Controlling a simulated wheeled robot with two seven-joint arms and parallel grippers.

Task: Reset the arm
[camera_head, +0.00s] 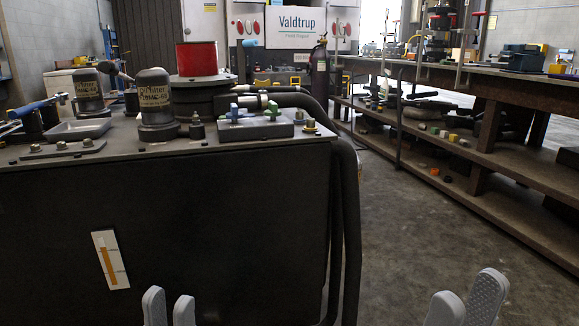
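My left gripper (169,307) shows at the bottom edge, left of centre, in front of the dark side of a large tank. Its two pale grey fingertips point up with a narrow gap between them, and nothing is seen between them. My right gripper (467,298) shows at the bottom edge on the right, over the concrete floor. Its fingertips are apart and tilted, with a textured pad visible and no object between them. The rest of both arms is out of view.
A large dark tank (200,200) with motors, a red cylinder (197,58) and hoses (345,210) fills the left. A long workbench (470,78) with loaded shelves stands on the right. The floor (410,230) between them is clear.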

